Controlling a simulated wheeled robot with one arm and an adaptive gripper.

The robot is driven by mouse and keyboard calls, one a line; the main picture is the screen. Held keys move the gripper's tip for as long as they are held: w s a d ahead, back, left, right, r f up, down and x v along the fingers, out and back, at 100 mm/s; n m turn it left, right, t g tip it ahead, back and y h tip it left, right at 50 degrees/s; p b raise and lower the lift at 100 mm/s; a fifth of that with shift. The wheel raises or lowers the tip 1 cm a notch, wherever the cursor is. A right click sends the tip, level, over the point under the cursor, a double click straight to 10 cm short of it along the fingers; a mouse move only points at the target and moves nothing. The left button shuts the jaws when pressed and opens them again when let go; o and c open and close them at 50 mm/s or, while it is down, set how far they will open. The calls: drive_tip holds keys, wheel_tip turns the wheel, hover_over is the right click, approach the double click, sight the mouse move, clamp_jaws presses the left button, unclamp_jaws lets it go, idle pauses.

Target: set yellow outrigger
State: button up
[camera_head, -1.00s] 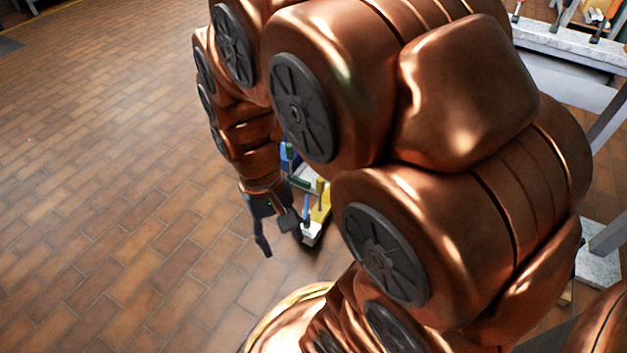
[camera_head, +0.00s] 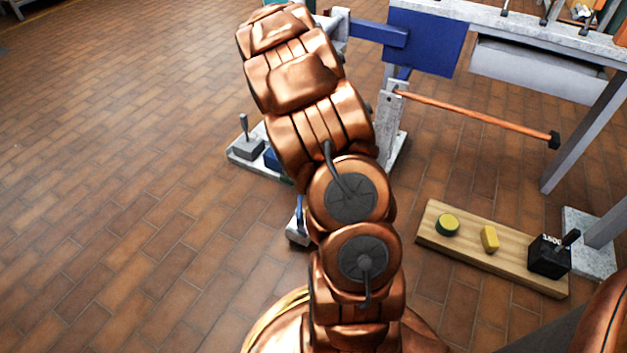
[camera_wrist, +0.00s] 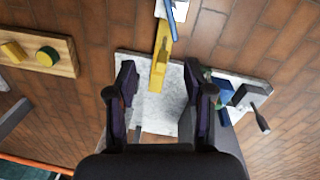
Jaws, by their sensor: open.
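The yellow outrigger (camera_wrist: 160,55) shows in the wrist view as a yellow bar running from a pale stone-like base plate (camera_wrist: 150,112) toward the top edge. Its outer end meets a white foot (camera_wrist: 175,9) with a blue part on it. The foot also shows in the head view (camera_head: 297,233), low beside my arm; the yellow bar is hidden there. My gripper (camera_wrist: 166,84) is open and empty above the plate, with its fingers on either side of the bar's inner end in the picture. I cannot tell its height. My arm hides the gripper in the head view.
A wooden board (camera_head: 440,240) on the floor carries a green-yellow disc (camera_head: 447,225), a yellow block (camera_head: 489,238) and a black weight (camera_head: 548,255). An orange rod (camera_head: 470,113) reaches right from an upright post. A grey lever block (camera_head: 248,147) stands on the plate. Floor at left is clear.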

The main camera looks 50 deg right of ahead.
drive_tip(key=w+d+f, duration=0.1)
drive_tip(key=d+f, duration=0.2)
drive_tip(key=w+d+f+m, duration=0.1)
drive_tip(key=d+f, duration=0.1)
drive_tip(key=f, duration=0.1)
drive_tip(key=d+f+m+t, duration=0.1)
drive_tip(key=d+f, duration=0.2)
drive_tip(key=f, duration=0.1)
drive_tip(key=shift+w+d+b, duration=0.3)
drive_tip(key=shift+w+b, duration=0.05)
drive_tip(key=shift+w, duration=0.05)
wheel_tip(320, 180, down, 8)
drive_tip(key=b, duration=0.3)
drive_tip(key=shift+r, duration=0.15)
drive_tip(key=shift+c, duration=0.2)
clamp_jaws()
